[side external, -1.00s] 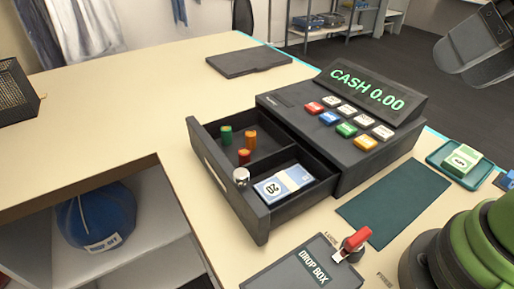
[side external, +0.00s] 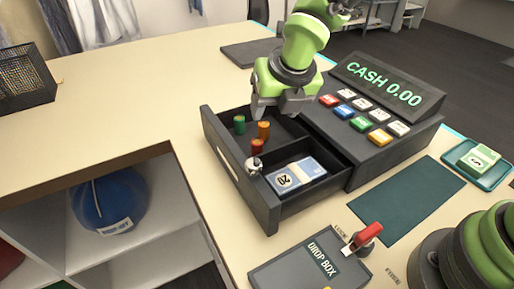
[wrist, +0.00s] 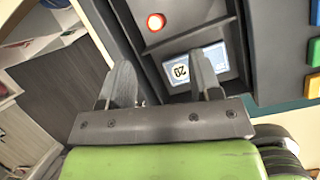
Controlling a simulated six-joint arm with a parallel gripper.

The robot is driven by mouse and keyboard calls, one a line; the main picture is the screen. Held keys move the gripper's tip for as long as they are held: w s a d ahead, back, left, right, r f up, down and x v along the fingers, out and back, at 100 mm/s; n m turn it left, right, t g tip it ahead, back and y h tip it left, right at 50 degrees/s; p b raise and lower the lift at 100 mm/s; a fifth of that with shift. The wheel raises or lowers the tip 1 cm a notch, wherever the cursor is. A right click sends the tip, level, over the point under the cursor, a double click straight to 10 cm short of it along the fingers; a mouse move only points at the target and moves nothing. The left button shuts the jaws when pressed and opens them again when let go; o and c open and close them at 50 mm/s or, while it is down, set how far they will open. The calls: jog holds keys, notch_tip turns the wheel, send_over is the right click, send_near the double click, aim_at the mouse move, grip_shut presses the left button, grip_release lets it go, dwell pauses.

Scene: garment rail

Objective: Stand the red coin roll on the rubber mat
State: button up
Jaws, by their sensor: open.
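The red coin roll (side external: 257,146) stands upright in the open cash drawer (side external: 240,188), close to the orange roll (side external: 264,130). In the wrist view a round red end (wrist: 156,21), which looks like the top of this roll, shows beyond the fingers. The dark green rubber mat (side external: 408,200) lies flat and bare on the counter in front of the register. My gripper (side external: 280,110) is above the back of the drawer, pointing down, apart from the rolls. Its fingers (wrist: 163,80) are spread with nothing between them.
A green roll (side external: 239,125) stands in the same compartment. The register (side external: 385,110) rises beside the drawer.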

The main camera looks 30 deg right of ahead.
aim_at(257, 142)
jog(key=f+n, duration=0.1)
jog(key=f, duration=0.1)
jog(key=w+a+f+n, duration=0.1)
jog(key=f, duration=0.1)
jog(key=w+f+n, duration=0.1)
jog(key=f, duration=0.2)
jog(key=shift+a, duration=0.15)
jog(key=shift+x, duration=2.75)
jog(key=shift+w+r, duration=0.1)
jog(key=shift+w, duration=0.1)
grip_shut()
